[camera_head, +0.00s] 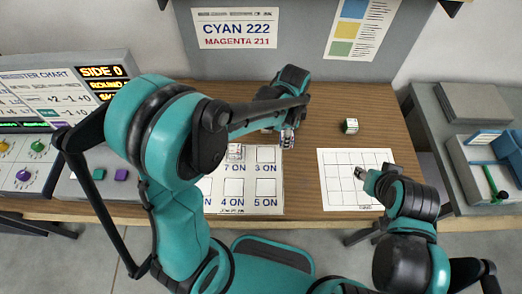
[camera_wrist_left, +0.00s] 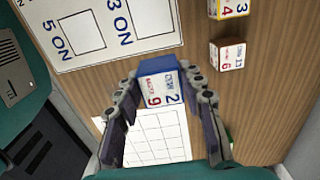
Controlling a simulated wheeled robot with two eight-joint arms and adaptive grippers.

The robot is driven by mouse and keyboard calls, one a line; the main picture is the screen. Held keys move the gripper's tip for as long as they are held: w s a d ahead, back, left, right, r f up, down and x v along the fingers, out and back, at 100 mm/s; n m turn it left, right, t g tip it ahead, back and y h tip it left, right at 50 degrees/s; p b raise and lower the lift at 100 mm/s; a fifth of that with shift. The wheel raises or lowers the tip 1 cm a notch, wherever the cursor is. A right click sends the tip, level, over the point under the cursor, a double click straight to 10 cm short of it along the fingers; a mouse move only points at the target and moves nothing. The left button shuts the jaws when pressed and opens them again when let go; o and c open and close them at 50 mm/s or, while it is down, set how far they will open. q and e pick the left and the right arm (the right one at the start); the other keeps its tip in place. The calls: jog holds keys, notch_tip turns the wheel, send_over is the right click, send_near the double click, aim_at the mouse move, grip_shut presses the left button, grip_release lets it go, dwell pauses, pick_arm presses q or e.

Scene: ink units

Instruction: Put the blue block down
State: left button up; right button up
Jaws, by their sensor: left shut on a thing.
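The blue block (camera_wrist_left: 161,67) has a blue top and a white label reading cyan 2 and magenta 9. My left gripper (camera_wrist_left: 160,97) is shut on it, with a finger on each side. In the wrist view the block overlaps the top edge of the white grid sheet (camera_wrist_left: 155,150); I cannot tell its height above the table. In the head view my left gripper (camera_head: 287,137) is between the numbered sheet (camera_head: 245,205) and the grid sheet (camera_head: 355,196), and the block is mostly hidden. My right gripper (camera_head: 362,174) is over the grid sheet; its opening is unclear.
A yellow-topped block (camera_wrist_left: 230,10) and a brownish block (camera_wrist_left: 228,55) are on the wooden table. A green-and-white block (camera_head: 350,126) stands behind the grid sheet. Another small block (camera_head: 235,152) is on the numbered sheet. Bare wood (camera_head: 390,130) shows at the right.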

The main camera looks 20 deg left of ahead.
pick_arm(q)
jog(key=a+f, duration=0.1)
jog(key=a, duration=0.1)
jog(key=s+a+f+b, duration=0.1)
jog(key=a, duration=0.1)
jog(key=s+a+f, duration=0.1)
jog(key=a+f, duration=0.1)
jog(key=shift+a, duration=0.2)
jog(key=shift+f+b, duration=1)
jog(key=shift+f, duration=1.05)
jog(key=shift+f, duration=0.1)
jog(key=o, duration=1.1)
